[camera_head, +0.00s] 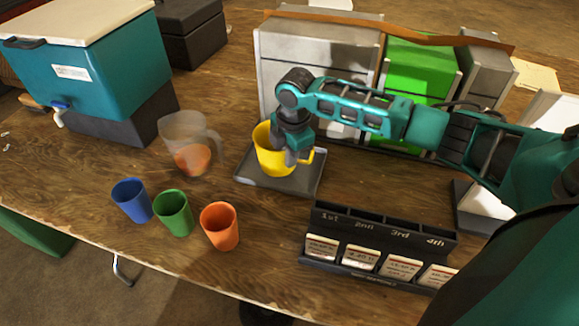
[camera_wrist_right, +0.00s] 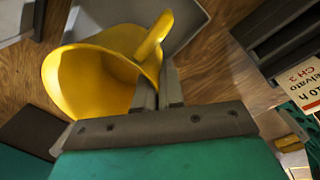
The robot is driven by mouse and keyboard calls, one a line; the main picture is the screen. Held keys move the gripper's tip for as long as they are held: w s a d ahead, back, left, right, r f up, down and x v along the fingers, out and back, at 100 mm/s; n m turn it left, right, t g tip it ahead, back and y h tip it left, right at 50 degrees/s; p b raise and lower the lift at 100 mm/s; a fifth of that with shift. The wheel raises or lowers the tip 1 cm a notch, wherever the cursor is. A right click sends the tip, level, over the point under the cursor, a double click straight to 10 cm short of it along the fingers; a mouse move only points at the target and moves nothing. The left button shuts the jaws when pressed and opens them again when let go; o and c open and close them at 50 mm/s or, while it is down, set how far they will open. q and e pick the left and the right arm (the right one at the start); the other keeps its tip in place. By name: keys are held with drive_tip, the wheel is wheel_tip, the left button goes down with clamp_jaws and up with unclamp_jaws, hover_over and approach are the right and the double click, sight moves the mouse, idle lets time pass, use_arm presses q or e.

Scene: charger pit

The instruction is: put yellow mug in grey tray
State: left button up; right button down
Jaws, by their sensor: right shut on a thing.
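The yellow mug (camera_head: 268,152) is over the grey tray (camera_head: 267,183) near the middle of the table, in the head view. My right gripper (camera_head: 290,153) is shut on the mug's wall from above. I cannot tell whether the mug's base touches the tray. In the right wrist view the mug (camera_wrist_right: 95,80) is seen from above, tilted in the picture, with its handle at the top right and the gripper (camera_wrist_right: 160,95) closed on its rim. A piece of the tray (camera_wrist_right: 195,20) shows behind the mug. My left gripper is not in view.
Blue (camera_head: 132,200), green (camera_head: 174,212) and orange (camera_head: 220,226) cups stand left of the tray, by a clear pitcher (camera_head: 186,150). A black slotted holder (camera_head: 345,225) is to the right. Grey and green boxes (camera_head: 412,68) stand behind. A teal cooler (camera_head: 85,60) is at left.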

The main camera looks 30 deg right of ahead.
wheel_tip(320, 180, down, 4)
drive_tip(key=shift+r, duration=0.2)
drive_tip(key=shift+f, duration=0.2)
drive_tip(key=shift+f, duration=0.1)
drive_tip(key=c, duration=1.3)
unclamp_jaws()
drive_tip(key=shift+o, duration=0.2)
drive_tip(key=shift+r, duration=0.25)
wheel_tip(320, 180, up, 12)
drive_tip(key=s+p, duration=0.1)
drive_tip(key=shift+s, duration=0.2)
